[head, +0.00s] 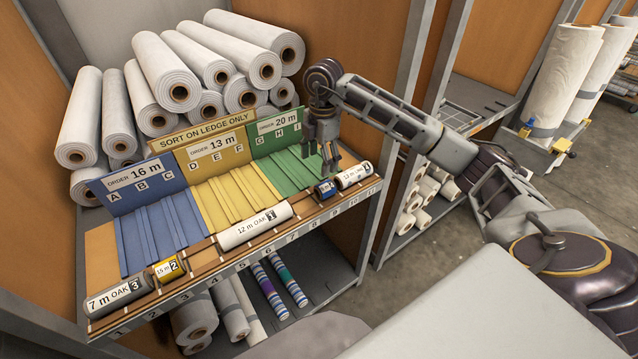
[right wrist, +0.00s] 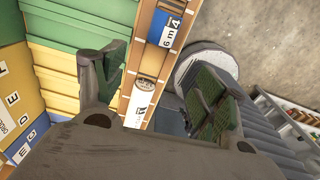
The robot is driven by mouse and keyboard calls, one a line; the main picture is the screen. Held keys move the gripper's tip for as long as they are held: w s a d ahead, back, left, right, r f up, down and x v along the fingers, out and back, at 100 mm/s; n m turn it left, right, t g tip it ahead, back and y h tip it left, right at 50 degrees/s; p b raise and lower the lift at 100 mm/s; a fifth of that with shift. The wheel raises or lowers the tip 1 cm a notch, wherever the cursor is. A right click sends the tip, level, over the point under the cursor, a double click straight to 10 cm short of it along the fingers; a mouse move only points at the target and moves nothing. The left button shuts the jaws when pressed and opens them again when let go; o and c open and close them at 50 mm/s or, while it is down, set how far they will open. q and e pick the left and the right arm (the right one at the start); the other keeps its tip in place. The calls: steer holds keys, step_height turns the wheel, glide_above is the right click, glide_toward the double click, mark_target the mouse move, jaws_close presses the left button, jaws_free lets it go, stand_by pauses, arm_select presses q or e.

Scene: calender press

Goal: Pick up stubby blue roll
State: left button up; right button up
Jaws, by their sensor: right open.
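My right gripper (head: 329,168) is open and empty, pointing down just above and behind the blue roll in the head view. In the right wrist view its spread fingers (right wrist: 158,86) have the ledge between them, with the blue roll beyond them. My left gripper is out of view.
A white 12 m oak roll (head: 254,226), a yellow 15 m roll (head: 168,269) and a grey 7 m oak roll (head: 118,296) lie farther left on the ledge. Blue, yellow and green sorting bays stand behind. A rack upright (head: 390,190) stands to the right.

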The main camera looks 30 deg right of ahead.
mark_target(323, 185)
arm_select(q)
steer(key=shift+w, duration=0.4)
arm_select(e)
steer(key=shift+w+d+r+m+h, duration=0.15)
steer(key=shift+d, duration=0.25)
steer(key=shift+w+d+r+m+h, duration=0.15)
steer(key=shift+d, duration=0.25)
steer(key=shift+s, duration=0.1)
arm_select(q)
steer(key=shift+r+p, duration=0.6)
arm_select(e)
steer(key=shift+f, duration=4.3)
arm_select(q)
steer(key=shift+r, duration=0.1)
arm_select(e)
steer(key=shift+f, duration=0.15)
steer(key=shift+f+p, duration=0.35)
steer(key=shift+f, duration=0.25)
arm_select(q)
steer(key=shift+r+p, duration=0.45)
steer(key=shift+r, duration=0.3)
arm_select(e)
steer(key=shift+f, duration=1.85)
